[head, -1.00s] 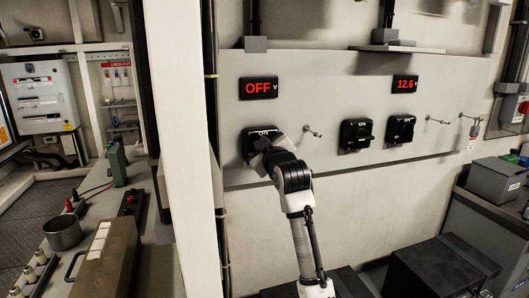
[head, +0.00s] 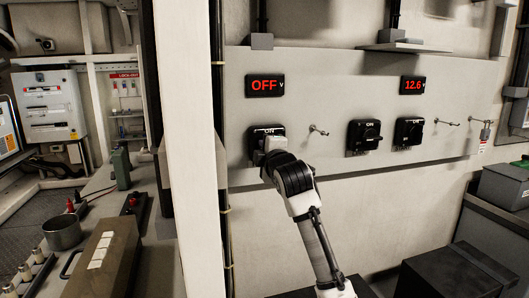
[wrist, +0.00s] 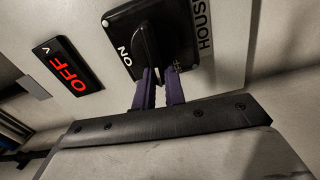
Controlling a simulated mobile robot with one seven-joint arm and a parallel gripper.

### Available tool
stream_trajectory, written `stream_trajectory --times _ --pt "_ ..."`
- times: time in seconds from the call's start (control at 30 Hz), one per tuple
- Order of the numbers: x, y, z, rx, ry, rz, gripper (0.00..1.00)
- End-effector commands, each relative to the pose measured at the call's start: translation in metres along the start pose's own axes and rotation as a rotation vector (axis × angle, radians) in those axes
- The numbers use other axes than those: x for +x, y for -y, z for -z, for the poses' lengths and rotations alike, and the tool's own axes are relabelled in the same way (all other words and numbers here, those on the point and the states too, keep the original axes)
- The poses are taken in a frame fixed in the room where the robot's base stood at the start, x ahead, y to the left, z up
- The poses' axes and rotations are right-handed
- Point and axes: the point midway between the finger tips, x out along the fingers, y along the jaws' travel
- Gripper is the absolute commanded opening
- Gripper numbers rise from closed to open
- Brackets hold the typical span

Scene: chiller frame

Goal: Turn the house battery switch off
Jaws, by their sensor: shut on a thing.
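The house battery switch (wrist: 185,25) is a black plate with a raised black knob (wrist: 148,40), with "HOUS" readable beside it in the wrist view. My gripper (wrist: 161,88) is shut on the near end of the knob. The knob's handle lies across the plate, not pointing at the ON mark. In the head view, the switch (head: 256,135) is the leftmost on the panel, below the OFF display (head: 265,86). My gripper (head: 268,146) covers most of its knob there.
Two similar black switches (head: 364,136) (head: 409,132) sit to the right, under a display (head: 412,86) reading 12.6. Small metal hooks (head: 319,130) stick out of the panel. A white post (head: 193,150) stands close on the left. A dark box (head: 445,275) is low on the right.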

Motion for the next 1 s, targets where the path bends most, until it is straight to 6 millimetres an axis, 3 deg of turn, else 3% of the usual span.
stream_trajectory --times 0.3,0.8,0.83,1.0 --pt "0.0001 0.0045 -0.0003 -0.099 0.0 0.003 0.0" --pt "0.0001 0.0047 0.0 -0.114 -0.001 0.004 0.0" --pt "0.0001 0.0047 0.0 -0.113 -0.001 0.003 0.16" --pt "0.0001 0.0042 -0.0001 -0.113 0.0 0.002 0.34"
